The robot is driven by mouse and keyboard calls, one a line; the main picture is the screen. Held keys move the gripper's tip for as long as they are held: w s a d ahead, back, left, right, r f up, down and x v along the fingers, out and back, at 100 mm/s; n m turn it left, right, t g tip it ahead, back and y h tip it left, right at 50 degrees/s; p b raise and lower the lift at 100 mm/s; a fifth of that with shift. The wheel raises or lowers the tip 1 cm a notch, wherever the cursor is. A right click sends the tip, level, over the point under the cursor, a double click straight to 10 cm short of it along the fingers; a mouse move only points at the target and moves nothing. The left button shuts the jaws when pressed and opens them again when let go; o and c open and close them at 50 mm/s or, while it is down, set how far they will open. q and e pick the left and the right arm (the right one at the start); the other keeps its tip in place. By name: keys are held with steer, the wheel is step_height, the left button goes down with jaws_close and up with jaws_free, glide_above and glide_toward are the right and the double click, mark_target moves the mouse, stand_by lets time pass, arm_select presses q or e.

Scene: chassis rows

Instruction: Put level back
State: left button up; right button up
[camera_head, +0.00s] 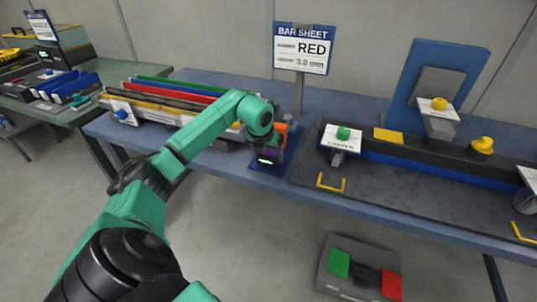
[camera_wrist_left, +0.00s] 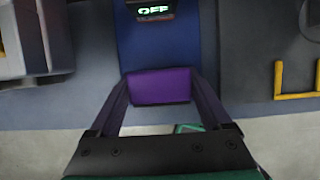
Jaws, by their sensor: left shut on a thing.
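The level shows as a small dark unit with a green lit display (camera_head: 266,160) in the head view, low over a blue pad (camera_head: 262,183) at the bench's front edge. My left gripper (camera_head: 268,147) reaches down there from the left and hides much of it. In the left wrist view, my left gripper (camera_wrist_left: 160,90) is shut on a purple block (camera_wrist_left: 160,86), which I take as part of the level. A dark display reading OFF (camera_wrist_left: 155,10) lies beyond it, over the blue pad (camera_wrist_left: 150,50). Whether the level touches the pad is unclear. My right gripper is out of view.
A BAR SHEET sign (camera_head: 302,48) reading RED, 3.0 mm stands behind. Coloured bars (camera_head: 175,92) lie in a rack at left. A pedal box (camera_head: 360,270) lies on the floor.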

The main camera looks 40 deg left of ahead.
arm_select(q)
steer(key=o, duration=1.5)
steer(key=v, duration=1.4)
steer(key=shift+r+b, duration=0.25)
steer(key=shift+b, duration=0.05)
